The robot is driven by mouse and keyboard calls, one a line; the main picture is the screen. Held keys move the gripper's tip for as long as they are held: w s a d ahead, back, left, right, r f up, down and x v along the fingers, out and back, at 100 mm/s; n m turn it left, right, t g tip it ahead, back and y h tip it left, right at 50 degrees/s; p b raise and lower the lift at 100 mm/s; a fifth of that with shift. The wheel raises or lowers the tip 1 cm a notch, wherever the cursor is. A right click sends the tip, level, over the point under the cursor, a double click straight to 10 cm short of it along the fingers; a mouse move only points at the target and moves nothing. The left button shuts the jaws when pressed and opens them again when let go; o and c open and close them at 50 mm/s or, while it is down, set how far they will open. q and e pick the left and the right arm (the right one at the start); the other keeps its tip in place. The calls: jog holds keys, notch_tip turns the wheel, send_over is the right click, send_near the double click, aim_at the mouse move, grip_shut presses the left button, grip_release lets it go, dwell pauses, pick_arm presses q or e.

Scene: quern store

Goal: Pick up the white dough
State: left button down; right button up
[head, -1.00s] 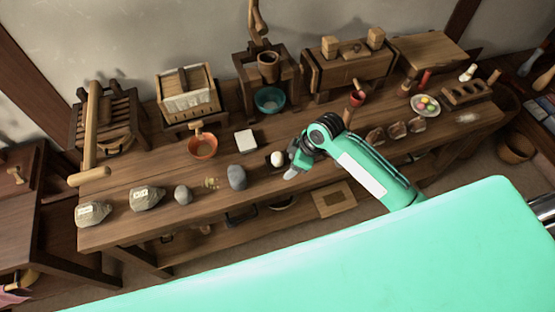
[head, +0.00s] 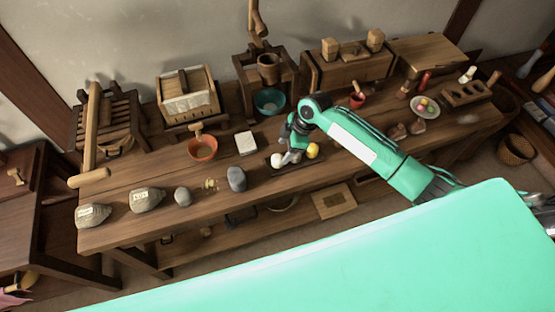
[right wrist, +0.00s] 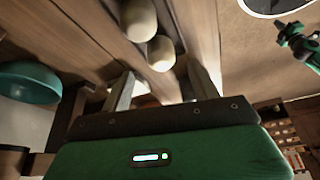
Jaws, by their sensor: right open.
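The white dough (head: 277,160) is a small pale ball on a dark narrow tray (head: 285,170) near the table's front edge. A yellow ball (head: 313,150) sits at the tray's right end. My right gripper (head: 293,157) is over the tray, between the two balls, and partly hides it. In the right wrist view its jaws (right wrist: 162,88) are apart and empty. Two cream balls show just beyond them, a nearer one (right wrist: 160,52) and a farther one (right wrist: 138,18); I cannot tell their colours apart there. What seems to be my left gripper (right wrist: 290,40) shows small at the right.
A grey stone (head: 237,179) stands left of the tray and a white block (head: 246,143) behind it. A teal bowl (head: 269,101) and an orange bowl (head: 202,147) stand farther back.

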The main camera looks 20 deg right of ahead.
aim_at(276, 162)
jog(key=shift+p+x, duration=0.65)
jog(key=shift+x, duration=2.1)
jog(key=shift+s+d, duration=0.1)
jog(key=shift+s, duration=0.05)
jog(key=shift+c, duration=0.3)
jog(key=c, duration=1)
